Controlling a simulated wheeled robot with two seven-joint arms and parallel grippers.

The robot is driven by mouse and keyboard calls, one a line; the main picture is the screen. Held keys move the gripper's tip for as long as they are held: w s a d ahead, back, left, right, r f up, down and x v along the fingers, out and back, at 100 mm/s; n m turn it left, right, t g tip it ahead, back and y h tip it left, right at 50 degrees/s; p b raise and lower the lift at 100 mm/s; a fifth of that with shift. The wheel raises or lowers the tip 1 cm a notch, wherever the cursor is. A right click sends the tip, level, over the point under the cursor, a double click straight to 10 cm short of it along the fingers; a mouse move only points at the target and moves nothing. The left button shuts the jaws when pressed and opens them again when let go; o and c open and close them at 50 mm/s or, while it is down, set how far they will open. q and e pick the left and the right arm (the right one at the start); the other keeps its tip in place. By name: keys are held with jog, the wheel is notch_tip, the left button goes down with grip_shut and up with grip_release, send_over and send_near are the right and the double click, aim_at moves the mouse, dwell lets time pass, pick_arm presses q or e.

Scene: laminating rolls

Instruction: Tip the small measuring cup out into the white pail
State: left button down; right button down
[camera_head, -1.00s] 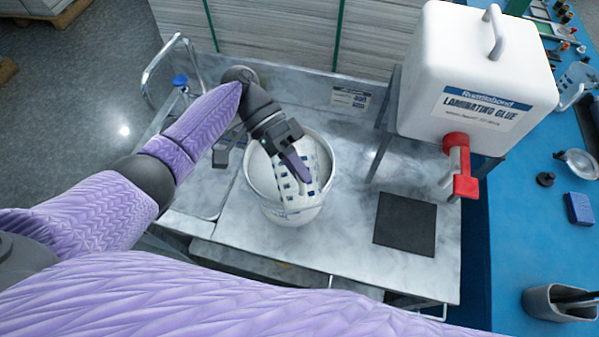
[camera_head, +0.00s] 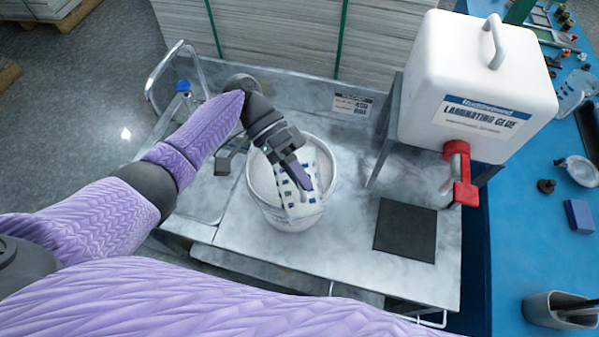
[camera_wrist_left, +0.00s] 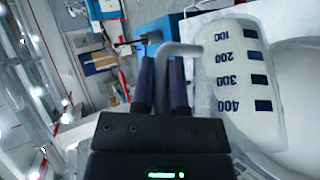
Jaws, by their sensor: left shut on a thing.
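The small measuring cup (camera_head: 297,203) is whitish with blue marks and sits tilted at the mouth of the white pail (camera_head: 265,212), partly inside its rim. In the left wrist view the cup (camera_wrist_left: 238,75) shows a scale from 100 to 400, and a pale rim beside it. My left gripper (camera_head: 306,184) is above the pail. In the wrist view its dark fingers (camera_wrist_left: 163,82) are shut on the cup's grey handle. I cannot see the inside of the cup or whether anything is flowing out. My right gripper is out of view.
A white laminating glue tank (camera_head: 470,90) with a red tap (camera_head: 462,178) stands right of the pail. A dark square pad (camera_head: 405,230) lies on the grey marble-look table (camera_head: 340,250). The blue bench (camera_head: 520,240) at right holds a dark-tipped holder (camera_head: 560,310) and a blue block (camera_head: 579,216).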

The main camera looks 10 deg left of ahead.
pick_arm(q)
jog(key=shift+w+a+r+b, duration=0.1)
jog(key=shift+w+b, duration=0.1)
jog(key=shift+b, duration=0.2)
jog(key=shift+w+a+r+g+h+b, duration=0.25)
jog(key=shift+w+r+g+h+b, duration=0.2)
jog(key=shift+g+b, duration=0.2)
jog(key=shift+a+r, duration=0.1)
jog(key=shift+r, duration=0.1)
jog(key=shift+r, duration=0.1)
dwell(0.6)
